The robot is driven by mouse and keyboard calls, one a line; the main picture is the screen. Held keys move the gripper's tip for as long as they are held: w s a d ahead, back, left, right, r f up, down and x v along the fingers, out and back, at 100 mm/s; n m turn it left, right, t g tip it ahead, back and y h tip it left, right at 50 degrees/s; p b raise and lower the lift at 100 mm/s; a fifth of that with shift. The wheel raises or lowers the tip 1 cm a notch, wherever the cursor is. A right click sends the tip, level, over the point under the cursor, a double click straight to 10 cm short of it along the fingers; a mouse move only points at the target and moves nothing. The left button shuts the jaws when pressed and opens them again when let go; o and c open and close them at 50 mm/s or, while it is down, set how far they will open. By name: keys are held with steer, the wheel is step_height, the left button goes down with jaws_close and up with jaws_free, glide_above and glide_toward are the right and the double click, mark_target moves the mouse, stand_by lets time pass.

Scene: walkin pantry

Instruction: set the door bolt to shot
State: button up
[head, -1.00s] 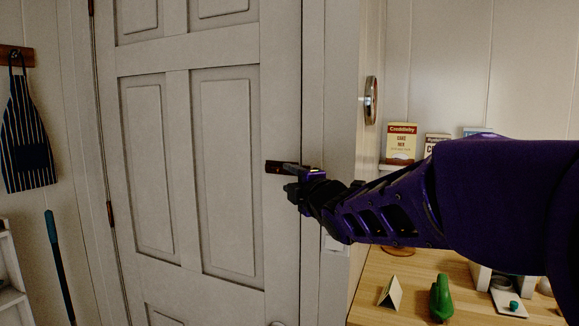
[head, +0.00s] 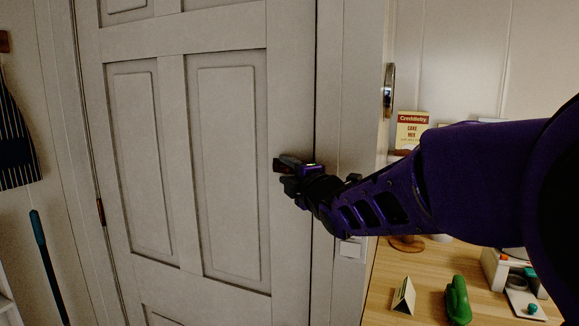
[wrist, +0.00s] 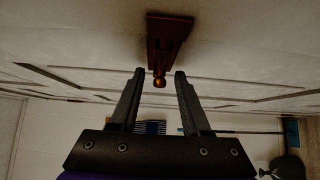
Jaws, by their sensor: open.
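The door bolt (wrist: 168,38) is a reddish-brown plate with a small rounded knob (wrist: 160,80), fixed to the white panelled door (head: 225,170). In the head view the bolt plate (head: 278,165) sits near the door's right edge, mostly hidden behind my gripper (head: 290,172). In the wrist view my gripper (wrist: 158,75) is open, with one finger on each side of the knob and a gap to both. I cannot tell how far the bolt's bar reaches towards the frame.
A wooden counter (head: 385,285) at the right holds a green object (head: 458,300), a folded card (head: 403,296) and a cake mix box (head: 411,130). A striped apron (head: 15,140) and a blue-handled pole (head: 45,255) are at the left.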

steer(key=shift+w, duration=0.2)
steer(key=shift+c, duration=0.2)
jaws_close()
stand_by(1.3)
